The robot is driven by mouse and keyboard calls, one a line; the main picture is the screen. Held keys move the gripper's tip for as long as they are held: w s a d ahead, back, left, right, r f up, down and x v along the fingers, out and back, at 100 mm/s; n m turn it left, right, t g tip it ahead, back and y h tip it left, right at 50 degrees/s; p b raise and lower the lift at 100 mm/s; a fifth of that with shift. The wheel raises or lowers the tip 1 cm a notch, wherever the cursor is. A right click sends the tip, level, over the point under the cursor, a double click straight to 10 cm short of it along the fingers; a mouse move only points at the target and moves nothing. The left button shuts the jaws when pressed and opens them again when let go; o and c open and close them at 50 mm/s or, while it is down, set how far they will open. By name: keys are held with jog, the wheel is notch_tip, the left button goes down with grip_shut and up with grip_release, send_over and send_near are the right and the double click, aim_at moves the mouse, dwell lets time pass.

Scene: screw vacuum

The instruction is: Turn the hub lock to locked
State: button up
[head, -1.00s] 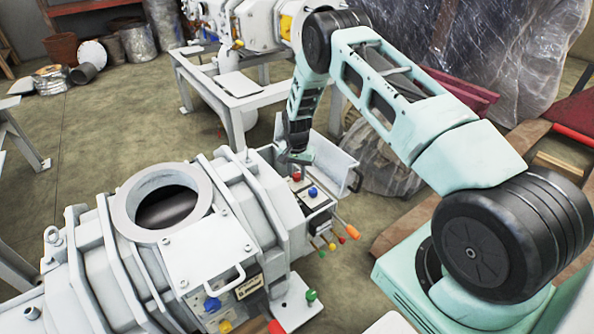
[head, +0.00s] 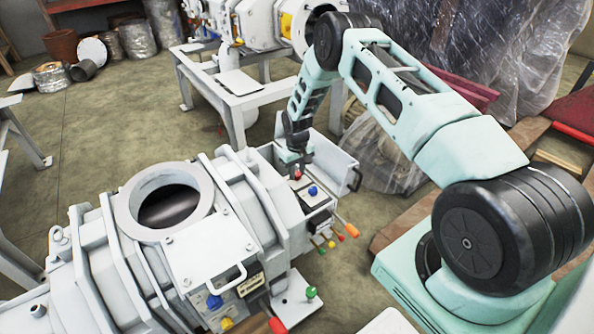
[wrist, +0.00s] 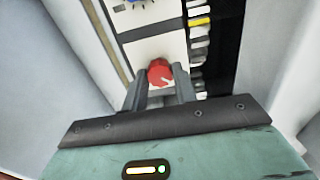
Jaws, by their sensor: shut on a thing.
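A round red knob (wrist: 159,72), which looks like the hub lock, sits on a white panel strip (wrist: 155,48) in the wrist view. It carries a small pale mark on its face, too small to read as a setting. My gripper (wrist: 159,80) is shut on the red knob, with one grey finger on each side of it. In the head view my gripper (head: 290,156) reaches down to the panel at the right end of the grey-white machine (head: 203,185). The red knob (head: 297,175) shows just below it, partly hidden.
A blue knob (head: 313,190) sits beside the red one. Several coloured levers, among them an orange handle (head: 351,230), stick out below. An open panel door (head: 335,165) stands close to the right of my gripper.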

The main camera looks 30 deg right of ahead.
aim_at(297, 173)
jog(key=shift+n, duration=1.1)
jog(key=o, duration=1)
jog(key=shift+r, duration=0.1)
notch_tip(297, 173, up, 17)
jog(key=p, duration=0.3)
jog(key=shift+r, duration=0.15)
